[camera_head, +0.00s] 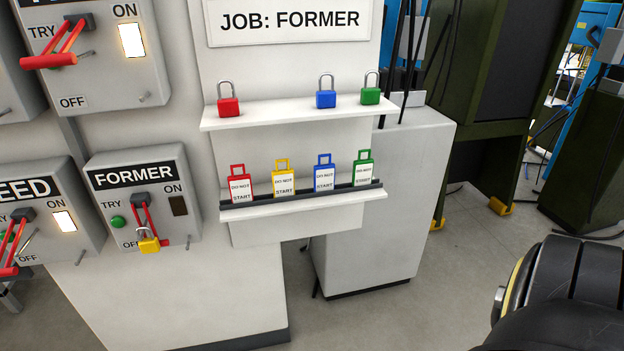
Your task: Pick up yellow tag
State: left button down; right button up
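The yellow tag (283,179) stands upright on the lower shelf (300,205), second from the left in a row. It has a yellow frame with a loop on top and a white face reading "DO NOT START". A red tag (240,184) stands to its left, and a blue tag (324,174) and a green tag (364,169) stand to its right. Neither gripper's fingers are in view. A dark rounded part of my own body shows at the lower right, far from the tags.
The upper shelf (290,117) holds a red padlock (228,106), a blue padlock (326,98) and a green padlock (371,95). A yellow padlock (149,245) hangs on the FORMER switch box (187,228) at left. Space in front of the lower shelf is clear.

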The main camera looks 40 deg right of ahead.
aim_at(283, 181)
jog(key=z, duration=0.05)
jog(key=i, duration=0.5)
jog(key=z, duration=1.5)
